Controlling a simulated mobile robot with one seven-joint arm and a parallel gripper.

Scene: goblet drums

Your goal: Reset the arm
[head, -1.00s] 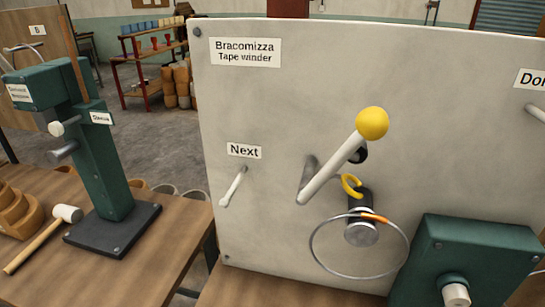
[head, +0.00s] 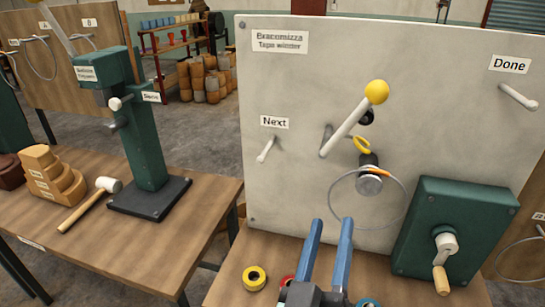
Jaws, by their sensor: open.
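My gripper (head: 328,224) shows at the bottom middle of the head view. Its two blue fingers are parallel and apart, with nothing between them. It is in front of the pale upright panel (head: 290,180) of the tape winder, above the wooden bench top. The panel carries a crank lever with a yellow knob (head: 377,92), a yellow ring (head: 362,145), a metal spool (head: 369,180) and a large thin hoop (head: 335,207). I cannot tell whether the fingers touch anything behind them.
A green box (head: 455,235) with a wooden-handled crank stands at the right. A yellow tape roll (head: 254,278) lies left of my gripper; a red roll (head: 287,281) is partly hidden by it. A green press (head: 145,150) and a mallet (head: 90,204) are on the left bench.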

